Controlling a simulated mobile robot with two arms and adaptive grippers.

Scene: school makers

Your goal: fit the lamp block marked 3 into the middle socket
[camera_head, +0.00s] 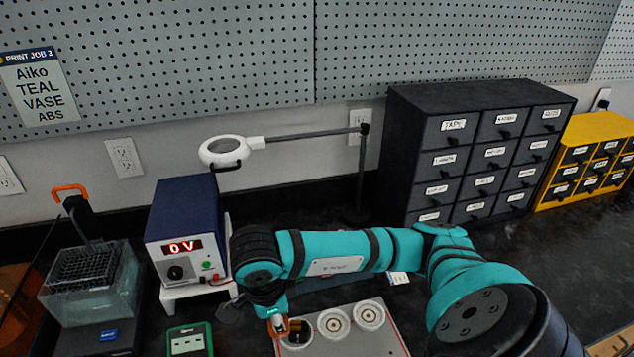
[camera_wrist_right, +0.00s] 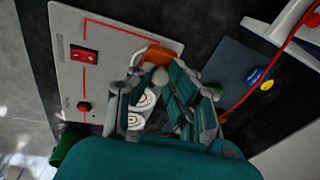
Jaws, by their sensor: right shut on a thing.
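The pale grey board (camera_head: 350,345) has three round white sockets in a row. The left socket (camera_head: 297,333) looks dark inside. The middle socket (camera_head: 334,323) and right socket (camera_head: 369,315) show cream discs with dark centres. My right gripper (camera_head: 277,324) points down at the left socket's left edge. In the wrist view, my right gripper (camera_wrist_right: 165,75) is shut on an orange piece (camera_wrist_right: 158,54) over the board (camera_wrist_right: 110,50). No number is readable on this piece. Fingers hide part of the sockets. My left gripper is out of view.
The board carries a red rocker switch (camera_wrist_right: 85,55) and a red knob (camera_wrist_right: 84,106). A blue power supply (camera_head: 185,230) reading 0 V stands on a white stand behind left. A green meter (camera_head: 188,340) lies left. Dark drawers (camera_head: 465,150) stand behind right.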

